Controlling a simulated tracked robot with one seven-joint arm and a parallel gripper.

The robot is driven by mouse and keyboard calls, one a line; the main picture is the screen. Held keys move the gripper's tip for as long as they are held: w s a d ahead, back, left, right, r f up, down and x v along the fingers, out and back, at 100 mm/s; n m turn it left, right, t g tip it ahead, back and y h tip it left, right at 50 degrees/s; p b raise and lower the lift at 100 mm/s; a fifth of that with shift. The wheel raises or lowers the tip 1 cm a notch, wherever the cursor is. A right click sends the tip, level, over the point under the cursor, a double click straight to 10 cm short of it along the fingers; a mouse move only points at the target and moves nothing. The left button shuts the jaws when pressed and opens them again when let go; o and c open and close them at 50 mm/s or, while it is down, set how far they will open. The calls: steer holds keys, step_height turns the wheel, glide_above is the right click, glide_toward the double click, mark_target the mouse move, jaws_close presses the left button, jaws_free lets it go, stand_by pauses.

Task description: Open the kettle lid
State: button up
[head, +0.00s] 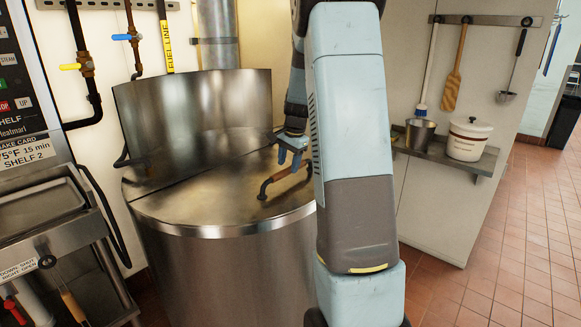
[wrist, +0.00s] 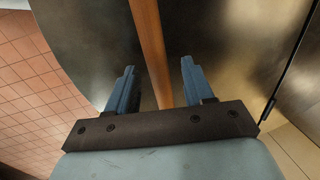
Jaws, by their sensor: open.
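The kettle (head: 200,270) is a large round steel vessel at the left centre of the head view. Its lid (head: 180,205) lies flat, with a seam across it and a raised curved steel panel behind. The lid handle (head: 284,178), a wooden bar on dark posts, stands on the lid's right part. My gripper (head: 290,160) is open just above the handle, partly hidden by my arm. In the wrist view the handle's wooden bar (wrist: 152,50) runs between the two blue fingers, which are apart from it on both sides.
A steel oven or cabinet with an open tray (head: 40,208) stands at the left. A wall shelf (head: 440,150) at the right holds a steel pot (head: 419,134) and a white crock (head: 468,139). Pipes with valves run up behind. The tiled floor at the right is clear.

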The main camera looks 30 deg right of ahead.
steer(key=shift+w+f, duration=0.15)
steer(key=shift+f, duration=0.85)
steer(key=shift+c, duration=0.4)
steer(key=shift+a+r, duration=0.1)
steer(key=shift+r, duration=0.05)
jaws_close()
